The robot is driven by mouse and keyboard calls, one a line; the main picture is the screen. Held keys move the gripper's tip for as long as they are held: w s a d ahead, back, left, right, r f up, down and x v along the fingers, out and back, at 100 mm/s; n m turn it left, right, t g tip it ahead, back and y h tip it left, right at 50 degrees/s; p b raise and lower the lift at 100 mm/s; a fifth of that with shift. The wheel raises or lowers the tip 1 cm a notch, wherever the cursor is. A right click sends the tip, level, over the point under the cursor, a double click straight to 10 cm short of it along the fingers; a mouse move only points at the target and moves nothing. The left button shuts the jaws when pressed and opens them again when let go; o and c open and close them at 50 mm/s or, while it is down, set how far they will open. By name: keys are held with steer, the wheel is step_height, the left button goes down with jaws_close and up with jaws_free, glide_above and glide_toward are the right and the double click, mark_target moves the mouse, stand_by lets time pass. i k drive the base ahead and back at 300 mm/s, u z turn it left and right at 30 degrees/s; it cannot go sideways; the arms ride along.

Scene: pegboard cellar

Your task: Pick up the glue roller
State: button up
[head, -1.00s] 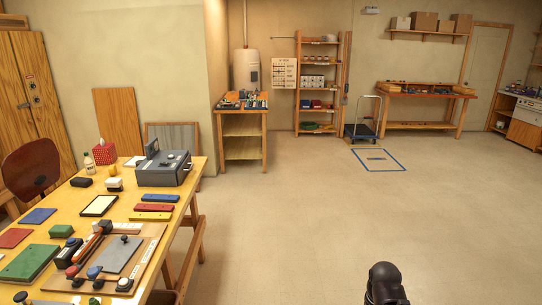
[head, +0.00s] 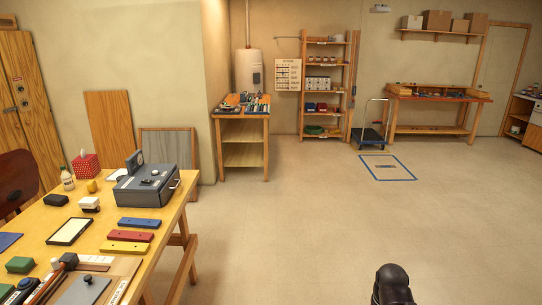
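I cannot make out the glue roller for certain. Small tools lie on a brown board (head: 119,283) at the near left end of the yellow wooden table (head: 100,213), partly cut off by the frame's bottom edge. More small items lie crowded on a wooden stand (head: 241,137) by the wall corner, too small to tell apart. A rounded black part of my arm shows at the bottom right. My gripper's fingers are not in view.
A grey-blue machine (head: 146,186) stands on the table, with blue, red and yellow bars before it. A shelf rack (head: 327,85), a cart (head: 370,136) and a workbench (head: 437,94) stand at the back. The floor (head: 300,230) in the middle and right is clear.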

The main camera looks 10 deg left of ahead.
mark_target(90, 204)
steer(key=u, duration=0.2)
steer(key=i, duration=1.5)
steer(key=u, duration=0.65)
steer(key=i, duration=0.7)
steer(key=u, duration=0.85)
steer(key=i, duration=0.5)
steer(key=u, duration=0.7)
steer(key=i, duration=0.8)
steer(key=u, duration=0.4)
